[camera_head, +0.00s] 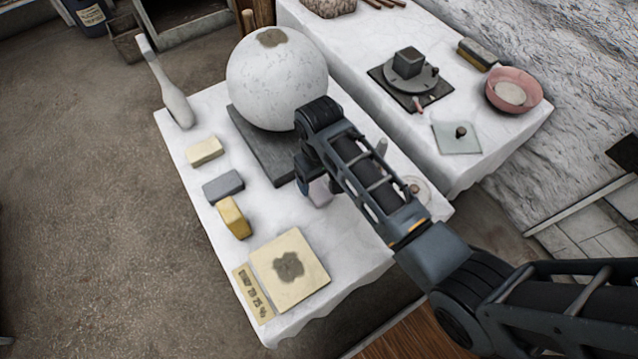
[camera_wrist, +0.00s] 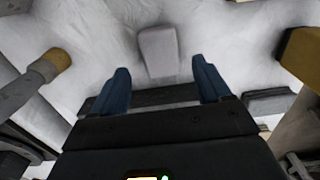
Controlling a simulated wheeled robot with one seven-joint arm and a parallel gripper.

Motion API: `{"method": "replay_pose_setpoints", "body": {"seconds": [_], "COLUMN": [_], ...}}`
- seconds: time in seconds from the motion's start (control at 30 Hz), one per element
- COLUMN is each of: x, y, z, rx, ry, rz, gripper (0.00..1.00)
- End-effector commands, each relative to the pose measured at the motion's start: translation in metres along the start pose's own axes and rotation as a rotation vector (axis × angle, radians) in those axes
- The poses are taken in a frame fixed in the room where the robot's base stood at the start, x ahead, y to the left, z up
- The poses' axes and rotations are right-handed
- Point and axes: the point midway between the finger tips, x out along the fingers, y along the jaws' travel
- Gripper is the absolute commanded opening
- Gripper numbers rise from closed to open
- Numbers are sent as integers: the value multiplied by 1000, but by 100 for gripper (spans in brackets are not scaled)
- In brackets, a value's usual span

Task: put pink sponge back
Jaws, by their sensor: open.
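The sponge, a pale pinkish-lilac block (camera_head: 320,192), lies on the white-covered near table, partly hidden under my arm. In the wrist view the pale block (camera_wrist: 158,50) lies ahead of my gripper, in line with the gap between the two blue fingers. My gripper (camera_head: 308,186) points down beside the block, mostly hidden by my own wrist. In the wrist view my gripper (camera_wrist: 160,80) has its fingers wide apart with nothing held between them. Whether the fingers reach down to the block's sides is unclear.
A large plaster sphere (camera_head: 277,82) sits on a dark slab (camera_head: 262,146) close beside my gripper. A cream block (camera_head: 204,151), a grey block (camera_head: 223,186) and a yellow block (camera_head: 234,217) stand in a row at left. A stained cream board (camera_head: 307,265) lies in front.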

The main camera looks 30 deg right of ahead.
Motion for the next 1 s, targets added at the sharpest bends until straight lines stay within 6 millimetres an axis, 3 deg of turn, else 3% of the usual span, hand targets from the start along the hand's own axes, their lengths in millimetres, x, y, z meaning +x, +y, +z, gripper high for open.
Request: {"method": "replay_pose_setpoints", "body": {"seconds": [0.2,0.47,0.8,1.0], "x": [-45,-69,-68,-37], "y": [0,0,-1,-14], "z": [0,0,3,37], "rx": [-1,-1,-1,0], "ry": [3,0,6,116], "rz": [0,0,-2,-28], "gripper": [77,77,77,77]}}
